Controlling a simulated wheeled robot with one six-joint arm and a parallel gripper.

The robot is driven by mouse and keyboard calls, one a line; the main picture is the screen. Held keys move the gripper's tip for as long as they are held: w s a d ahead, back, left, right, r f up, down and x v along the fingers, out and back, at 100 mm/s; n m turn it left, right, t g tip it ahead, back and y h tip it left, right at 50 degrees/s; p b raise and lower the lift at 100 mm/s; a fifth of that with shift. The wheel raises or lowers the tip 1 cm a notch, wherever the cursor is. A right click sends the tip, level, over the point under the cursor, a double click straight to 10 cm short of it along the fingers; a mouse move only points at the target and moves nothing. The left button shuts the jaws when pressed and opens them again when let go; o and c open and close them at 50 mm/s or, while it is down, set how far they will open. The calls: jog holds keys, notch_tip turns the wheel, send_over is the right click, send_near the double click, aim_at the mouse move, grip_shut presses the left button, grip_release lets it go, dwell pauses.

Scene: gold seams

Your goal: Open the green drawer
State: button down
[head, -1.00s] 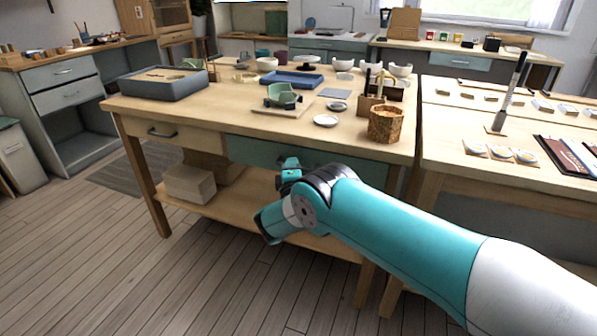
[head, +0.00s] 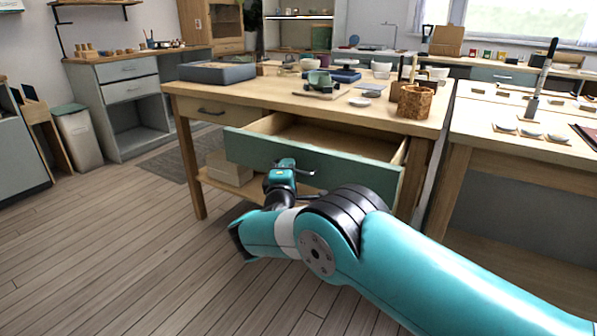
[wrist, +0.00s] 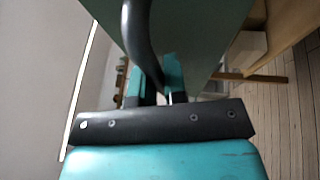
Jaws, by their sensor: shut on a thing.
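The green drawer (head: 345,172) stands pulled well out of the wooden table, and its pale wooden inside shows from above. No objects show in the visible part of the drawer. My gripper (head: 298,171) is at the middle of the drawer's front and is shut on its dark handle. In the wrist view the dark curved handle (wrist: 140,35) runs down between the teal fingers of my gripper (wrist: 160,78), with the green drawer front (wrist: 195,35) beyond it. My arm hides the lower right part of the drawer's surroundings.
A second, wooden-fronted drawer (head: 205,110) is shut at the left. A box (head: 230,168) sits on the lower shelf. Floor is clear at the left front.

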jog(key=shift+s+a, duration=0.4)
jog(key=shift+s, duration=0.45)
jog(key=c, duration=1.2)
grip_release()
jog(key=b+v, duration=1.7)
jog(key=b, duration=0.6)
jog(key=shift+s+a+f, duration=0.15)
jog(key=shift+s+f, duration=0.05)
